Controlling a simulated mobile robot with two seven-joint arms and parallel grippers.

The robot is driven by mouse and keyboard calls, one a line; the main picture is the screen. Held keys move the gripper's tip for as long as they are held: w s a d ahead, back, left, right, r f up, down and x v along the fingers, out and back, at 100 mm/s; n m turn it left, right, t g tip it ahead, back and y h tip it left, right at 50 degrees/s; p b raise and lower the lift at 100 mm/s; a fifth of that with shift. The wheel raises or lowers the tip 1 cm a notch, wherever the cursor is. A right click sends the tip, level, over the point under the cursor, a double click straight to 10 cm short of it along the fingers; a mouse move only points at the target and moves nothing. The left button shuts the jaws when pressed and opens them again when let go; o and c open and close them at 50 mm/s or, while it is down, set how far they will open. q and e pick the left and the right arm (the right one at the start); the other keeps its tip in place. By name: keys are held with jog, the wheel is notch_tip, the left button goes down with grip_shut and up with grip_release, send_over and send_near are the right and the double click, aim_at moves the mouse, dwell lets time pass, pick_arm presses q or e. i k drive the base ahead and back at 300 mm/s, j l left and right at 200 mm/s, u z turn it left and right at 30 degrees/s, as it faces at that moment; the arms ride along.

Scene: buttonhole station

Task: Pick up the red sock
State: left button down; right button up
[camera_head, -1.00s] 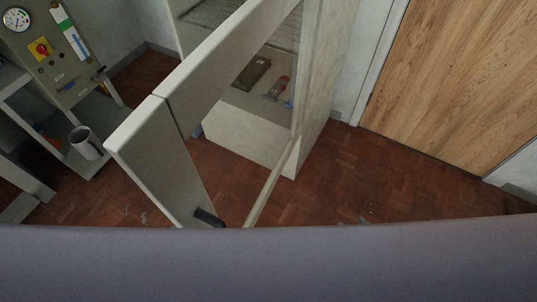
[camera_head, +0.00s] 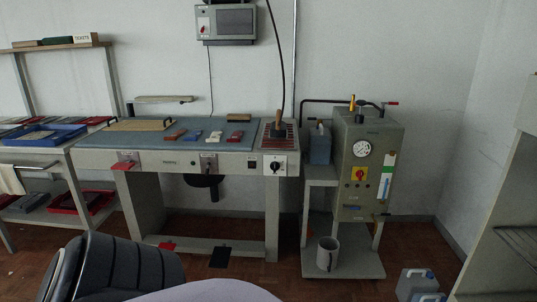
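I cannot single out the red sock for certain at this size. Several small items lie in a row on the blue-grey top of the workbench (camera_head: 130,143). Among them are a red item (camera_head: 235,136) towards the right and a reddish-brown item (camera_head: 175,135) at the left; blue and pale items lie between them. Another small red item (camera_head: 167,246) is low down at the bench's bottom bar. Neither of my grippers is in view.
Shelves with a blue tray (camera_head: 45,135) and a red tray (camera_head: 82,202) are further left. A machine with a gauge (camera_head: 362,149) stands right of the bench. Canisters (camera_head: 417,285) are on the floor at right.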

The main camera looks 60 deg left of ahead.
aim_at(236, 136)
jog(key=k+j, duration=0.25)
jog(key=j, duration=0.15)
jog(key=k+j, duration=0.2)
jog(key=j, duration=0.15)
jog(key=k+j, duration=0.25)
jog(key=j, duration=0.15)
jog(key=k+j+u, duration=0.3)
jog(key=j+u, duration=0.15)
jog(key=u, duration=1.55)
